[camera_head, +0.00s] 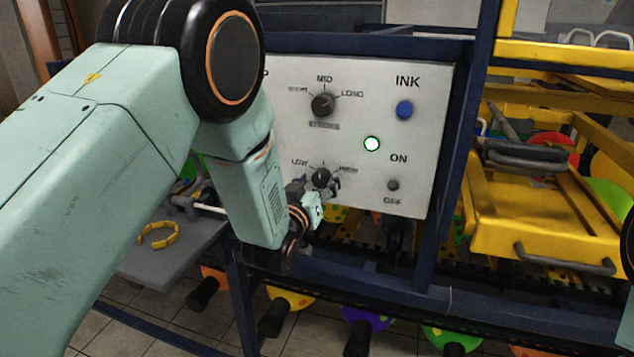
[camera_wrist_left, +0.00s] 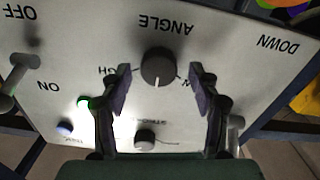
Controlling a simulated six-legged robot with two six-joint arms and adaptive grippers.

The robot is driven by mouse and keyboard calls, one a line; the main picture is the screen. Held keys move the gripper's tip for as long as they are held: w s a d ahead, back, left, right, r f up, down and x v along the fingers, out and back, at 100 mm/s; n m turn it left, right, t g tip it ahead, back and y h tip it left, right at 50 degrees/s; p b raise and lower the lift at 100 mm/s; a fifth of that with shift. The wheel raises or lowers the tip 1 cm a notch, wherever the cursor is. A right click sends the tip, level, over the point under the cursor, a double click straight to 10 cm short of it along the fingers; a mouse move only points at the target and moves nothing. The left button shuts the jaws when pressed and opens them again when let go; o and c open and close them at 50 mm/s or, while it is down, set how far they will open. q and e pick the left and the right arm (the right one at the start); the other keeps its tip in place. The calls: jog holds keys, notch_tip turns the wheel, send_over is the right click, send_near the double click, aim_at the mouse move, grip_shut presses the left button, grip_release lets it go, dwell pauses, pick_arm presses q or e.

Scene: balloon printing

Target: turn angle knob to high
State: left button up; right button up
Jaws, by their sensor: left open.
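The angle knob (camera_head: 321,177) is a dark round knob low on the white control panel (camera_head: 425,120). In the left wrist view, upside down, the angle knob (camera_wrist_left: 157,66) sits under the word ANGLE. Its white mark points down in that picture, between the partly hidden HIGH label on the left and the LOW label on the right. My left gripper (camera_head: 318,193) is in front of the knob. In the wrist view the left gripper (camera_wrist_left: 160,80) is open, one finger on each side of the knob, with gaps visible. My right gripper is not in view.
Above is the stroke knob (camera_head: 322,104). To the right are a blue INK button (camera_head: 404,110), a lit green light (camera_head: 371,144) and an ON/OFF switch (camera_head: 393,185). A blue frame post (camera_head: 462,140) borders the panel. A yellow tray (camera_head: 540,220) stands at right.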

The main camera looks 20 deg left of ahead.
pick_arm(q)
jog(key=shift+a+f, duration=0.1)
jog(key=shift+a, duration=0.1)
jog(key=shift+c, duration=0.5)
jog(key=shift+w+f, duration=0.1)
jog(key=shift+w, duration=0.15)
jog(key=shift+c, duration=0.7)
jog(key=shift+w+d+f, duration=0.1)
jog(key=shift+w+d, duration=0.2)
jog(key=shift+d, duration=0.15)
jog(key=c, duration=0.3)
jog(key=shift+s+d, duration=0.1)
jog(key=shift+c, duration=0.7)
jog(key=shift+a, duration=0.4)
jog(key=c, duration=0.4)
jog(key=shift+d, duration=0.25)
jog(key=shift+c, duration=0.5)
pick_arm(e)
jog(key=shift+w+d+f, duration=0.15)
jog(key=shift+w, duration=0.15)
